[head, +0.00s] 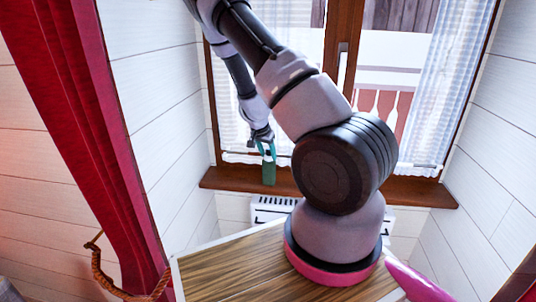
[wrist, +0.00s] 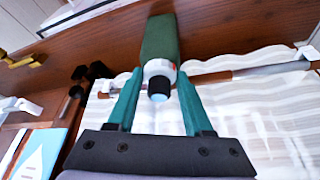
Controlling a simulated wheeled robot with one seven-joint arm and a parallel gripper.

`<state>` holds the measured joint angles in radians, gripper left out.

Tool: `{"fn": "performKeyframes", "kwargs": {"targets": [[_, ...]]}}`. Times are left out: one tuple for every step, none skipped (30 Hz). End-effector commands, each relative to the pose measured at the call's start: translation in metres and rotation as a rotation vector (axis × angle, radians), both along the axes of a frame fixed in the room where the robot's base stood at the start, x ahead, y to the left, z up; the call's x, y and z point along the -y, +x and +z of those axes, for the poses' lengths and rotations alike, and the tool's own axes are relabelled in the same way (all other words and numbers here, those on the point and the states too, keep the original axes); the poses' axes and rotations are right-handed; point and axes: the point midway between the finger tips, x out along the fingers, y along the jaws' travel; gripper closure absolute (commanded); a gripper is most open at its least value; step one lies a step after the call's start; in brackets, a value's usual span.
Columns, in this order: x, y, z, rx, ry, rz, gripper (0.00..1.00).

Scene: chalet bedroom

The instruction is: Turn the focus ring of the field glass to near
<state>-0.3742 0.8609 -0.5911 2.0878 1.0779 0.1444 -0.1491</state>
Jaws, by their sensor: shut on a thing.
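The field glass (wrist: 160,38) has a dark green body, a pale focus ring (wrist: 152,68) with an orange-red mark, and a black eyepiece with a blue lens. In the head view the green body (head: 269,174) stands upright at the wooden sill below the window. My gripper (wrist: 160,73) has its two teal fingers on either side of the pale ring, shut on it. The gripper also shows in the head view (head: 267,151), above the green body. The ring's setting cannot be read.
A brown wooden sill (head: 240,178) runs under the window. A lace curtain on a rod (wrist: 240,73) lies close to the gripper. Dark fittings (wrist: 80,73) and a brass-coloured piece (wrist: 25,60) are at the left. A white radiator (head: 270,207) is below the sill; a red curtain (head: 85,120) hangs left.

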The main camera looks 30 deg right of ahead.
Motion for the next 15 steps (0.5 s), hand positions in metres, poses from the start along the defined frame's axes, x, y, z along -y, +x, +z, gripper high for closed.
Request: {"fn": "performKeyframes", "kwargs": {"targets": [[0.0005, -0.0011, -0.0005, -0.003, -0.001, -0.002, 1.00], [0.0005, -0.0011, -0.0005, -0.003, -0.001, -0.002, 1.00], [0.0006, -0.0011, -0.0005, -0.002, 0.000, -0.002, 1.00], [0.0006, -0.0011, -0.0005, -0.002, 0.000, -0.002, 1.00], [0.0006, -0.0010, -0.0004, -0.002, 0.000, -0.002, 1.00], [0.0006, -0.0010, -0.0004, -0.002, 0.000, -0.001, 1.00], [0.0006, -0.0010, -0.0004, -0.002, 0.000, -0.001, 1.00], [0.0006, -0.0009, -0.0004, -0.002, 0.000, -0.001, 0.41], [0.0006, -0.0009, -0.0004, -0.002, -0.001, -0.001, 0.26], [0.0006, -0.0008, -0.0003, -0.002, -0.001, -0.001, 0.18], [0.0005, -0.0008, -0.0002, -0.002, -0.001, -0.001, 0.18], [0.0004, -0.0007, -0.0002, -0.001, -0.001, 0.000, 0.18], [0.0004, -0.0006, -0.0001, -0.001, -0.001, 0.000, 0.18], [0.0004, -0.0005, -0.0001, -0.001, -0.001, 0.000, 0.18], [0.0004, -0.0003, -0.0001, -0.001, -0.001, 0.000, 0.18]]}}
